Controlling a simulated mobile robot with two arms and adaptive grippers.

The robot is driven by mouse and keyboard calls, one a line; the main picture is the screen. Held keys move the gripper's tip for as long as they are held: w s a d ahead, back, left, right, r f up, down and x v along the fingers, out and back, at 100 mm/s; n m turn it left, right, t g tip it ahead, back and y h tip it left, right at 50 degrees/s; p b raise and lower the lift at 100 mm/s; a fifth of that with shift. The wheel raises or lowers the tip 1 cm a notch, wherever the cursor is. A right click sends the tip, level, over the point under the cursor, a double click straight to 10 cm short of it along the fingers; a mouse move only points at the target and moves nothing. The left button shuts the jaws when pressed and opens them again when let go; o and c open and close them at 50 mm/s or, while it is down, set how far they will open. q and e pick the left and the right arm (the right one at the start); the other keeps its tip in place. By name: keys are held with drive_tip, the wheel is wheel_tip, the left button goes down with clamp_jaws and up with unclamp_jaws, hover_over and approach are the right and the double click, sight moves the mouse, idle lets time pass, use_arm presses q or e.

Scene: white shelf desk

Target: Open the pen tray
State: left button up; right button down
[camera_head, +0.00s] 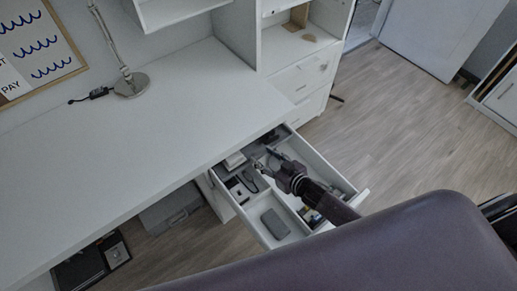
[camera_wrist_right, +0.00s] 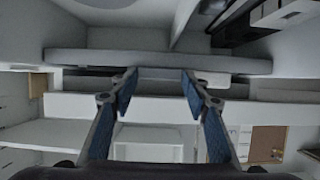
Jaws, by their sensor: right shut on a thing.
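The pen tray (camera_head: 357,199) is a white drawer pulled out from under the white desktop in the head view. Its inside is divided and holds several small items. My right gripper (camera_head: 262,166) reaches over it from the lower right, with its fingers near the drawer's back part, by the desk edge. In the right wrist view my right gripper (camera_wrist_right: 160,78) has its two blue-padded fingers apart, with a pale edge between the tips. It is shut on part of the tray; the exact contact is hard to see. My left gripper is not in view.
The white desktop (camera_head: 150,130) is mostly clear, with a lamp base (camera_head: 131,84) at the back. A white drawer cabinet (camera_head: 305,80) stands behind the tray. A grey box (camera_head: 170,208) sits below the desk. Open wooden floor (camera_head: 400,120) lies to the right.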

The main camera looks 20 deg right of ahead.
drive_tip(key=s+d+p, duration=0.2)
drive_tip(key=s+d, duration=0.1)
drive_tip(key=s, duration=0.6)
drive_tip(key=shift+s+d, duration=0.2)
drive_tip(key=shift+s, duration=0.05)
drive_tip(key=shift+f, duration=0.1)
drive_tip(key=c, duration=1.1)
unclamp_jaws()
drive_tip(key=shift+w, duration=0.1)
drive_tip(key=shift+r, duration=5.05)
